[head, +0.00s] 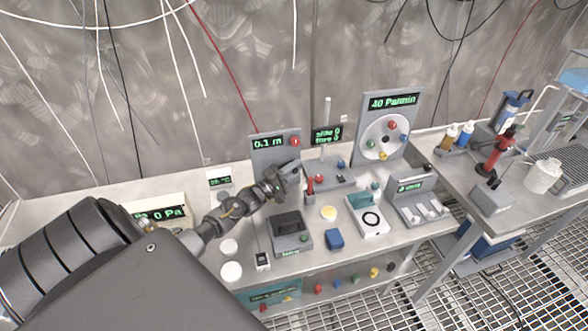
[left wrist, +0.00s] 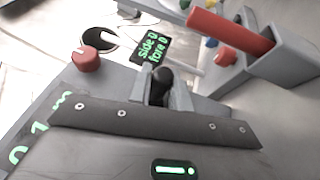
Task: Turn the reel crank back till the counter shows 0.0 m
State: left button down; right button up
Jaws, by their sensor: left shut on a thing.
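The reel unit (head: 262,147) is a grey upright panel at the back of the bench, with a green counter (head: 268,143) reading 0.1 m and a red knob (head: 295,141) at its right. My left gripper (head: 283,178) is in front of the panel's lower part and hides what lies behind it. In the left wrist view the jaws are closed on a black crank knob (left wrist: 160,82). The red knob (left wrist: 86,59) and part of the counter (left wrist: 38,128) also show there. The crank's arm is mostly hidden. My right gripper is not in view.
Right of the reel stands a box with a "side 0 / fore 0" display (head: 327,134) and a red-handled tool in a holder (head: 310,188). A dial panel (head: 388,135) stands further right.

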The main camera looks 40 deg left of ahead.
pick_arm(q)
jog(key=shift+p, duration=0.4)
jog(key=g+p, duration=0.1)
jog(key=p, duration=0.1)
jog(key=f+m+g+p, duration=0.1)
jog(key=g+p, duration=0.1)
jog(key=shift+w+d+y+p, duration=0.1)
jog(key=shift+w+y+p, duration=0.05)
jog(key=shift+y+p, duration=0.2)
jog(key=shift+f+m+g+p, duration=0.3)
jog(key=shift+m+g+p, duration=0.1)
jog(key=shift+g+p, duration=0.35)
jog(key=shift+f+g+y+p, duration=0.4)
jog(key=shift+f+p, duration=0.2)
jog(key=shift+p, duration=0.2)
jog(key=c, duration=1.3)
grip_release()
